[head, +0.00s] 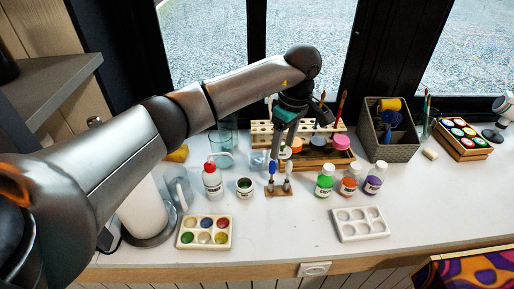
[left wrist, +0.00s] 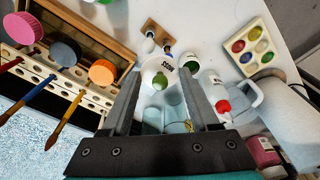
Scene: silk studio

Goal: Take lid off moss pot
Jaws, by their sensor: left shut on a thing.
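The moss pot (head: 244,187) is a small white pot standing open on the white table, dark green inside, between the red-capped bottle and the brush stand. It also shows in the left wrist view (left wrist: 190,64), just right of my fingertips. The lid (left wrist: 163,66), white with the word MOSS and a green part, sits between the fingertips of my left gripper (left wrist: 160,78), apart from the pot. In the head view my left gripper (head: 281,158) is shut above the back of the brush stand; the lid is hard to make out there. My right gripper is out of view.
A brush stand (head: 278,192), red-capped bottle (head: 212,182), glass (head: 221,158) and wooden rack (head: 315,155) with coloured lids surround the pot. Green, orange and purple bottles (head: 350,180) stand to the right. Palettes (head: 203,232) and (head: 360,224) lie in front; table between them is clear.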

